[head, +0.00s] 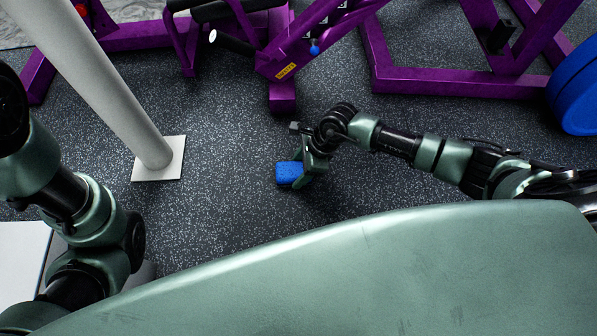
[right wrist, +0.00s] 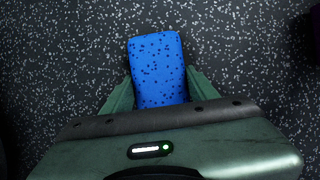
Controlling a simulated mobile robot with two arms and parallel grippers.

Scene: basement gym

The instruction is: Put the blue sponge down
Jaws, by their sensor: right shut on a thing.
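The blue sponge (head: 288,173) is a small block with dark speckles. In the right wrist view the sponge (right wrist: 158,68) sits between the two green fingers, its far end sticking out past them. My right gripper (head: 303,176) is shut on it, over the speckled dark floor (head: 225,200). I cannot tell whether the sponge touches the floor. My left arm shows at the left of the head view, but its gripper is not in view.
A pale post on a square white base (head: 172,172) stands left of the sponge. Purple gym machines (head: 282,95) are along the back, with blue weight plates (head: 578,90) at the right. The floor around the sponge is clear. A white surface (head: 20,262) is at the left edge.

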